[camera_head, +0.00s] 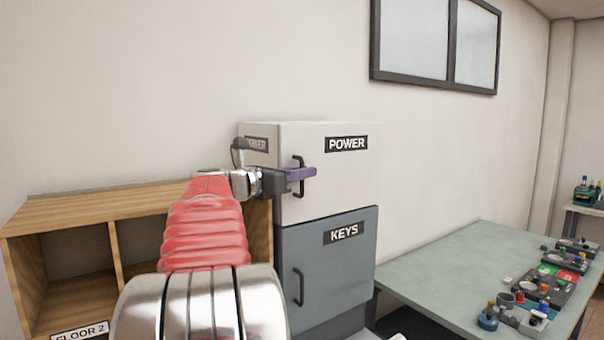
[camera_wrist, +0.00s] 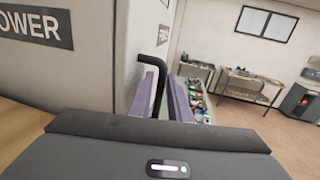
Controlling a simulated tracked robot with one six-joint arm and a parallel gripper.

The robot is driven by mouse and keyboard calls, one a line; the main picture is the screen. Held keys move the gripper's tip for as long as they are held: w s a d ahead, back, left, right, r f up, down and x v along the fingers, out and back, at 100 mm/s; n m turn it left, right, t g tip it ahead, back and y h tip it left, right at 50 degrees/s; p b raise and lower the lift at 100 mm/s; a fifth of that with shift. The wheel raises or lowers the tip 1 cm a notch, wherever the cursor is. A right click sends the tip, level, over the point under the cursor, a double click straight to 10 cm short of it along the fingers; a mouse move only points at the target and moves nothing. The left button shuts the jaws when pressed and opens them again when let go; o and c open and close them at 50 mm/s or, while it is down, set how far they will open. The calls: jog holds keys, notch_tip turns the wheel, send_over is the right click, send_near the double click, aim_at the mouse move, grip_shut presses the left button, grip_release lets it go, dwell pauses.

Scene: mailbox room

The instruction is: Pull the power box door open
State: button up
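The white power box (camera_head: 342,170) with a POWER label stands on top of a grey keys box in the head view. Its door is closed, and a black handle (camera_head: 299,161) is on the left of the door's front. My gripper (camera_head: 302,174) reaches the handle from the left, its purple fingers hiding the handle's middle. In the wrist view, the handle (camera_wrist: 162,62) stands between the two fingers (camera_wrist: 163,100), which look closed on it with little or no gap. A POWER label (camera_wrist: 36,24) on the box's side shows in the wrist view.
The grey keys box (camera_head: 335,260) with its own black handle is directly below. A wooden shelf (camera_head: 100,206) stands at left. A green-topped table (camera_head: 450,265) at right carries several small devices. Windows are high on the wall.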

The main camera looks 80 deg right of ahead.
jog(key=shift+c, duration=0.3)
grip_shut()
dwell(0.3)
